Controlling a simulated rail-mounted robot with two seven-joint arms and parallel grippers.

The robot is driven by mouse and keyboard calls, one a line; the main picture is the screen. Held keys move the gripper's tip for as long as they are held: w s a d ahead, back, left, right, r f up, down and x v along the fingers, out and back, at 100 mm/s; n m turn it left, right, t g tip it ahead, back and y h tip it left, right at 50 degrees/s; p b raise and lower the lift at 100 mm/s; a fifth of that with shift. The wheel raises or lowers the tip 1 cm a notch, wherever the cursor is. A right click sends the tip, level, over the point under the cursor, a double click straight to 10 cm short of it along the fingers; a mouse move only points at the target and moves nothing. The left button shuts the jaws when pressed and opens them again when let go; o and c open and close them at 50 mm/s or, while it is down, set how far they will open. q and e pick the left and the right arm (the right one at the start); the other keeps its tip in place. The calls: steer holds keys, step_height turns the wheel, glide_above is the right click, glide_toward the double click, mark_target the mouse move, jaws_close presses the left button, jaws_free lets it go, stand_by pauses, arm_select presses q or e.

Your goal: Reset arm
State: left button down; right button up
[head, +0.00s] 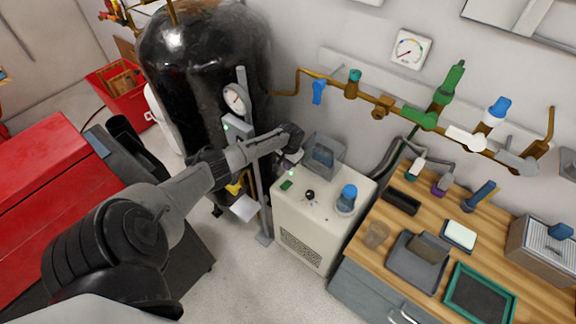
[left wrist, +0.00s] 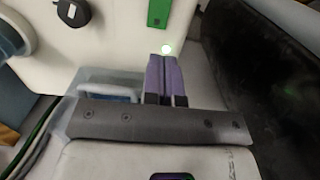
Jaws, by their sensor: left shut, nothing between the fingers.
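My left arm reaches in from the left in the head view, and my left gripper (head: 291,163) hangs over the back left part of a cream-coloured cabinet (head: 300,222). In the left wrist view the two purple-grey fingers of my left gripper (left wrist: 166,60) are together, with nothing between them. A green rectangular plate (left wrist: 158,12) lies just beyond the lamp. My right gripper is not in view.
A black knob (head: 309,195) and a blue-capped fitting (head: 347,198) stand on the cabinet. A clear bluish box (head: 323,154) is close beside the gripper. A large black tank (head: 200,60) stands behind. A wooden bench (head: 366,258) with trays is at right, a red chest (head: 40,185) at left.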

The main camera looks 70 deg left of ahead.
arm_select(q)
step_height(320, 180, up, 5)
steer(key=p, duration=0.3)
steer(key=shift+w+a+p, duration=0.1)
steer(key=shift+w+p, duration=0.05)
steer(key=shift+p, duration=0.25)
